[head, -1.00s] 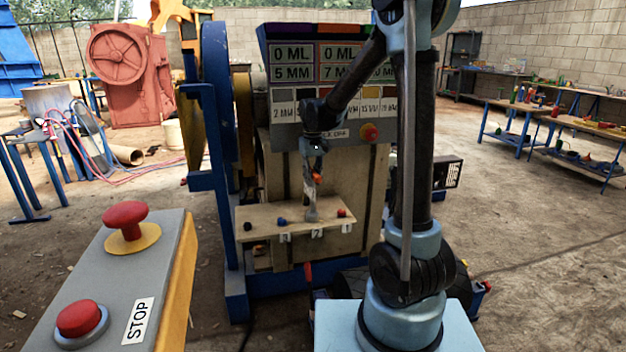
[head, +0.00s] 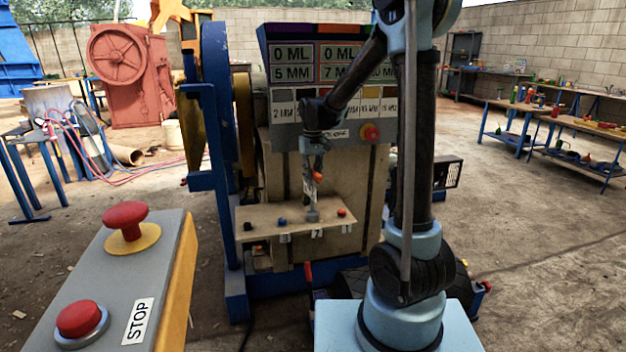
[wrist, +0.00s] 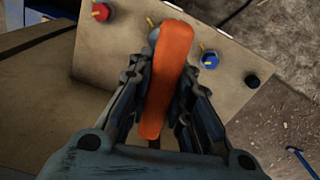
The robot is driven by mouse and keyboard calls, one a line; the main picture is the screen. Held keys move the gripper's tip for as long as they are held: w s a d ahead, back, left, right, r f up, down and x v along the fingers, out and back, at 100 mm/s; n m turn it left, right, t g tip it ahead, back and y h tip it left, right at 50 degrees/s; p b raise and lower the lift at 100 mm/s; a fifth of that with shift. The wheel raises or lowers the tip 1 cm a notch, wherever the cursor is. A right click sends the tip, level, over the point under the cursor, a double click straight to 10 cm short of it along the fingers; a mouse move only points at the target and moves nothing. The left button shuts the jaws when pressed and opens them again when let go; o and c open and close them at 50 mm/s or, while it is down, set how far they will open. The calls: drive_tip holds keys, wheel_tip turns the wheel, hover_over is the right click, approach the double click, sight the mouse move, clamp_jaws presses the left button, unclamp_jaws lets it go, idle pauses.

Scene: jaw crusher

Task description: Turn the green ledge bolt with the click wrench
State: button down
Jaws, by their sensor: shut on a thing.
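My gripper (head: 314,165) is shut on the orange handle of the click wrench (wrist: 168,75). The wrench hangs down below the gripper in the head view, and its grey head (head: 313,215) is at the ledge (head: 262,229) between the blue bolt (head: 282,222) and the red bolt (head: 341,212). In the wrist view the grey head shows beside the far end of the handle. I see no green bolt; the wrench may hide it. I cannot tell whether the head is seated on a bolt.
A black bolt (wrist: 252,81) sits at one end of the ledge, past the blue bolt. The crusher's panel (head: 330,90) with a red knob (head: 370,132) rises behind the ledge. A grey stop box (head: 130,285) with red buttons stands at front left.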

sight(313, 170)
drive_tip(key=shift+r, duration=1.8)
idle(2.3)
